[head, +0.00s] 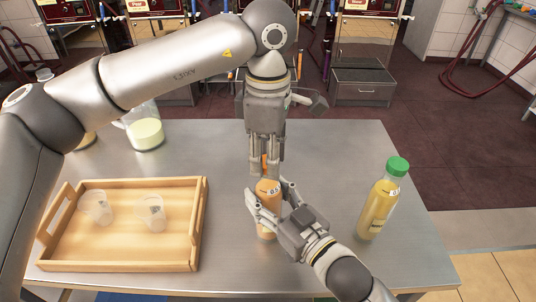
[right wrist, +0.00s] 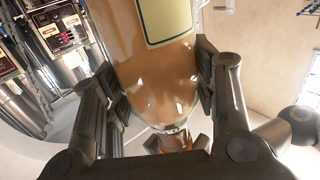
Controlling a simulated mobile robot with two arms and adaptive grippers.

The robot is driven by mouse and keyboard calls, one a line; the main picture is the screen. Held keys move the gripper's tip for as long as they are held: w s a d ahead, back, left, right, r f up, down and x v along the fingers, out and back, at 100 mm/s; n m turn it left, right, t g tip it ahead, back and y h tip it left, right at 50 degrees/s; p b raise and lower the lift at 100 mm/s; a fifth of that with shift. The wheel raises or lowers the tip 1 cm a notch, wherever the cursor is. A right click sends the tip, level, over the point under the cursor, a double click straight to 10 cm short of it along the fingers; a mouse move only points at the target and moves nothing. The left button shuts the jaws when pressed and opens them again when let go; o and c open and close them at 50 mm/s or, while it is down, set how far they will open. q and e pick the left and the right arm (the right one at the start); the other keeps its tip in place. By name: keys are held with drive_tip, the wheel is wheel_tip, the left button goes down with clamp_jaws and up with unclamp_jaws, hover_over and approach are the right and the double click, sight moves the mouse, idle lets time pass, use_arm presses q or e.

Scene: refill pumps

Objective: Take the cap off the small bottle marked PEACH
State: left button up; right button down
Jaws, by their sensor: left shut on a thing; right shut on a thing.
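An orange-filled small bottle (head: 267,189) stands near the middle of the table; I cannot read PEACH on its label. My right gripper (head: 266,205) is shut around its body, one finger on each side. In the right wrist view the bottle (right wrist: 158,75) fills the middle, with its pale label at the top and clear neck low down. An orange cap (right wrist: 175,143) shows at the neck end. My left gripper (head: 264,165) points straight down above the bottle and is shut on the cap. I cannot tell whether the cap still touches the neck.
A second bottle (head: 377,207) with yellow contents and a green cap stands upright at the right. A wooden tray (head: 122,264) at the left holds two clear cups (head: 98,207). A jug (head: 145,132) with pale liquid stands behind it. The table between bottles and right edge is clear.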

use_arm(q)
drive_tip(key=n, duration=0.7)
drive_tip(key=shift+n, duration=0.3)
drive_tip(key=n, duration=0.7)
drive_tip(key=shift+r+n, duration=0.1)
drive_tip(key=shift+n, duration=0.2)
drive_tip(key=n, duration=1.4)
drive_tip(key=shift+w, duration=0.1)
drive_tip(key=shift+r, duration=0.15)
drive_tip(key=shift+r, duration=0.95)
drive_tip(key=shift+c, duration=0.2)
